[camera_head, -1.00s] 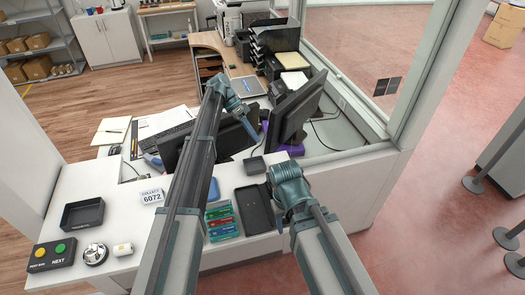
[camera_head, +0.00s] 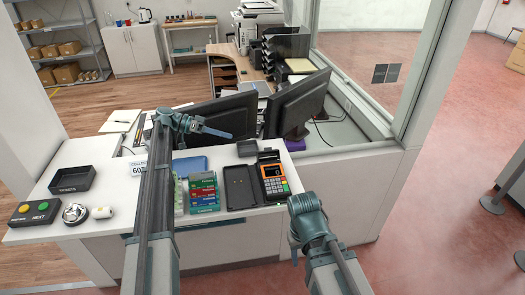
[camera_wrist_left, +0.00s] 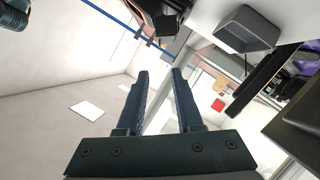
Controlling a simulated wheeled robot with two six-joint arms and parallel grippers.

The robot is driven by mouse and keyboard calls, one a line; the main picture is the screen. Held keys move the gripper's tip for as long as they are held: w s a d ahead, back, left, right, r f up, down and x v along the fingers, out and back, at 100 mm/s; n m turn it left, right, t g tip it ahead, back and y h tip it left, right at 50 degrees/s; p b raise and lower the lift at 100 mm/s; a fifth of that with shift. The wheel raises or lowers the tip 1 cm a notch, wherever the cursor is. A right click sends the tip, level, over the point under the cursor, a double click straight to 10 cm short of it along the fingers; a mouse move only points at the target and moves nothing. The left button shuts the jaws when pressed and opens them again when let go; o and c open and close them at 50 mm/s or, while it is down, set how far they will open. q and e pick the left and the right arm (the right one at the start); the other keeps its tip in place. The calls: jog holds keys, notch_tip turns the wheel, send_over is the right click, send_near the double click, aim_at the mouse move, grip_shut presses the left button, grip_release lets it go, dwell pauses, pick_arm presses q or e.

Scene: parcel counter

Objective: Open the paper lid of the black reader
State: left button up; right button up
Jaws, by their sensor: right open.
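The black reader (camera_head: 273,184), a card terminal with an orange-framed face and a keypad, stands at the right end of the white counter. Its dark top part (camera_head: 268,156) is at the far end; I cannot tell whether the paper lid is shut or raised. My right gripper (camera_head: 293,240) is in front of the counter edge, nearer than the reader and apart from it; its fingers are barely visible. My left gripper (camera_head: 222,134) is left of and beyond the reader, pointing right. In the left wrist view its two fingers (camera_wrist_left: 160,75) are apart with nothing between them.
A shallow black tray (camera_head: 239,202) lies just left of the reader, and a small dark box (camera_head: 247,148) behind it. Stacked coloured boxes (camera_head: 203,190) stand further left. Two monitors (camera_head: 297,104) stand behind. A tickets tray (camera_head: 72,181) and button box (camera_head: 34,212) are far left.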

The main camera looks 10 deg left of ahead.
pick_arm(q)
jog(key=b, duration=0.4)
send_over(268, 154)
jog(key=s+a, duration=0.2)
jog(key=a, duration=0.2)
notch_tip(268, 154, down, 4)
jog(key=shift+d+f, duration=0.1)
jog(key=shift+d, duration=0.5)
jog(key=shift+c, duration=0.3)
grip_shut()
jog(key=shift+w, duration=0.1)
